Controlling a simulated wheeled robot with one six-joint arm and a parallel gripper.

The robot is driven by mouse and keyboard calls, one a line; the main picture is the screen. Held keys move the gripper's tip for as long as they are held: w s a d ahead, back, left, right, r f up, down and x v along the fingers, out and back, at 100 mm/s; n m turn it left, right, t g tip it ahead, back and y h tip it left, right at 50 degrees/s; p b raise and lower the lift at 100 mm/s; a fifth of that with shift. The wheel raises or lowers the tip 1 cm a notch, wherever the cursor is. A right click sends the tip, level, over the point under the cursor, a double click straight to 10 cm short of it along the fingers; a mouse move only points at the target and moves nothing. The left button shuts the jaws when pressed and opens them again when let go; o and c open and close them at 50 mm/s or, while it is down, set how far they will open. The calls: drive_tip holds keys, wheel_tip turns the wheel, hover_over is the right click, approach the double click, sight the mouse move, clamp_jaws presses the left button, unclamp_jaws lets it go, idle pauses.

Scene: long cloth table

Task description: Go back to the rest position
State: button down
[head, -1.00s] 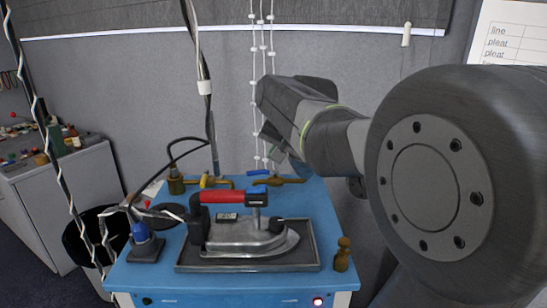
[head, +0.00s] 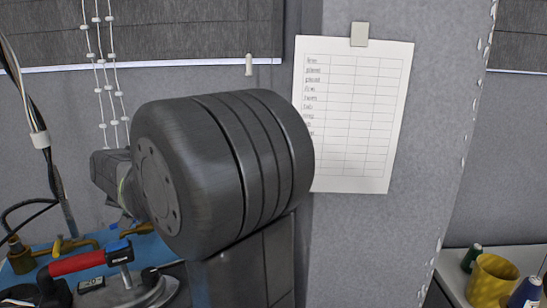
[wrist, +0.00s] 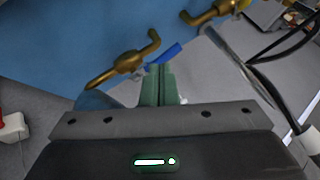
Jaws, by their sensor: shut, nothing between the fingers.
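My gripper (wrist: 158,72) shows in the wrist view as green fingers, shut and empty. It is over the edge of a blue work surface (wrist: 70,42), close to a brass valve fitting with a blue handle (wrist: 125,68). In the head view my arm fills the left middle and hides most of the gripper.
A paper chart (head: 355,115) hangs on the grey partition. Dark and white cables (wrist: 265,95) run along the right of the wrist view.

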drive_tip(key=shift+w+d+f+n+g+y+b, duration=0.15)
drive_tip(key=shift+f+n+g, duration=0.3)
drive_tip(key=shift+f, duration=0.4)
drive_tip(key=shift+w+f+n+g+y+b, duration=0.1)
drive_tip(key=shift+w+f+n+g+b, duration=0.1)
drive_tip(key=shift+f+n, duration=0.5)
drive_tip(key=shift+w+d+f+n+g+y+b, duration=0.15)
drive_tip(key=shift+f+n+g, duration=0.2)
drive_tip(key=shift+f, duration=0.65)
drive_tip(key=shift+w+d+p, duration=0.25)
drive_tip(key=shift+d+p, duration=0.05)
drive_tip(key=shift+d, duration=0.35)
